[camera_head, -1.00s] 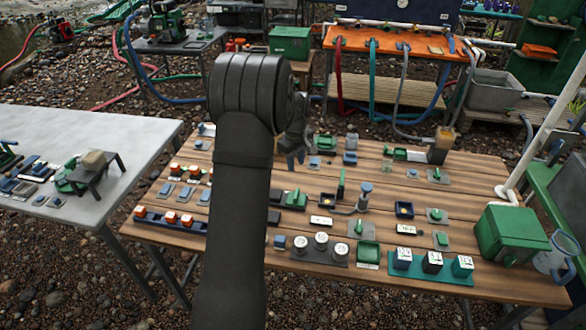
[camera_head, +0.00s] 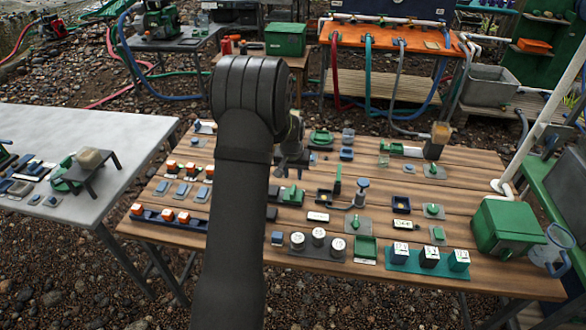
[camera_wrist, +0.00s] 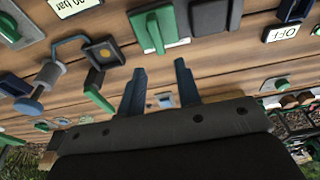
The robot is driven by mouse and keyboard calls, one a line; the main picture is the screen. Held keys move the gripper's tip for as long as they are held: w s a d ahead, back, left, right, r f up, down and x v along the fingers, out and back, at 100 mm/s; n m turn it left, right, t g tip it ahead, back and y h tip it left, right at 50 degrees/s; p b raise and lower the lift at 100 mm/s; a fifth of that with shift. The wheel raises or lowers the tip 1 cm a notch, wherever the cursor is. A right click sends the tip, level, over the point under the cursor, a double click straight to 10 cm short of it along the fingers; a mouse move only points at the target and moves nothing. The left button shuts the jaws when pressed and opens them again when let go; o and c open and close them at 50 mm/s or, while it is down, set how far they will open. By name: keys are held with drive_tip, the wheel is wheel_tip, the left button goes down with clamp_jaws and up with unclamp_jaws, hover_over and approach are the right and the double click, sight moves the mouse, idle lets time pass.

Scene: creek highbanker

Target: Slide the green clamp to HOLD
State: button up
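Several green parts stand on the wooden table (camera_head: 420,277), and I cannot tell for certain which is the clamp; no HOLD mark is readable. One green block (camera_head: 292,194) with a raised ridge sits beside a dark box; it also shows at the top of the wrist view (camera_wrist: 158,28). An upright green lever (camera_head: 338,181) stands to its right, and it shows left of my fingers in the wrist view (camera_wrist: 98,97). My gripper (camera_wrist: 160,88) is open and empty, with its fingers apart above the table; in the head view my arm partly hides it (camera_head: 290,160).
White round knobs (camera_head: 318,237), a green-based block row (camera_head: 428,262) and a green bin (camera_head: 506,227) crowd the front and right. Bare planks show between parts.

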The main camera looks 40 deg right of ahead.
sight(293, 188)
drive_tip(key=shift+f, duration=3.3)
clamp_jaws()
drive_tip(key=shift+w+a, duration=1.15)
drive_tip(key=shift+c, duration=2.2)
unclamp_jaws()
drive_tip(key=shift+w+a, duration=0.3)
drive_tip(key=shift+a, duration=0.05)
